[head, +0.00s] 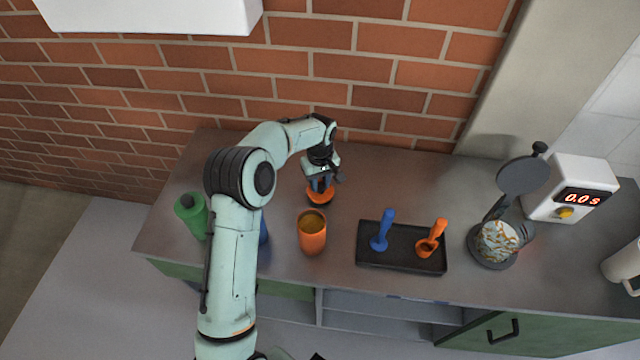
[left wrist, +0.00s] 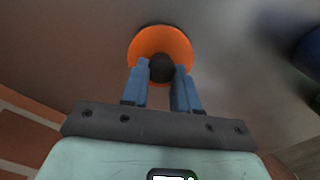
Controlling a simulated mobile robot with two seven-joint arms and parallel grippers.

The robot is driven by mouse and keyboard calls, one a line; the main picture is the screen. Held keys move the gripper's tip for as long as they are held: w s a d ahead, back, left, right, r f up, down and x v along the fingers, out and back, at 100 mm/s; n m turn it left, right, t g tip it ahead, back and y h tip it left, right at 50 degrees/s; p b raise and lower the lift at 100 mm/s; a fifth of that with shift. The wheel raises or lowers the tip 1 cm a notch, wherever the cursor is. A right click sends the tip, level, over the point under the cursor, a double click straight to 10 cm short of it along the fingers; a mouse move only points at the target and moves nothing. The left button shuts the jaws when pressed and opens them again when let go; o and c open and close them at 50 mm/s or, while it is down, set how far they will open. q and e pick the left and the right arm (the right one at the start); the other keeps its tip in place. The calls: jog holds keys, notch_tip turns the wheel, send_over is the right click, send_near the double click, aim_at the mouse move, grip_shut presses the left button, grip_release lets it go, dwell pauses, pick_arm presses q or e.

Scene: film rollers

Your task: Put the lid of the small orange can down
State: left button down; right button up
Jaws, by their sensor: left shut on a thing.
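The small orange can (head: 312,233) stands open on the counter, its brown contents showing at the top. Its orange lid (head: 320,196) is behind it, at or just above the counter. My left gripper (head: 321,183) is over the lid, shut on the lid's dark knob. In the left wrist view the blue fingers (left wrist: 161,82) close around the black knob at the centre of the orange lid (left wrist: 160,42). Whether the lid touches the counter is hard to tell. My right gripper is not in view.
A black tray (head: 400,262) holds a blue and an orange scoop. A waffle iron (head: 497,243) and timer box (head: 572,188) are at the right. The counter behind the tray is clear.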

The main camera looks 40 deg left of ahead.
aim_at(320, 185)
pick_arm(q)
jog(key=shift+f, duration=0.55)
jog(key=shift+f, duration=0.15)
jog(key=c, duration=0.8)
grip_release()
jog(key=shift+c, duration=0.2)
notch_tip(320, 185, up, 12)
jog(key=p, duration=0.1)
jog(key=shift+r, duration=0.2)
jog(key=shift+s+f, duration=0.1)
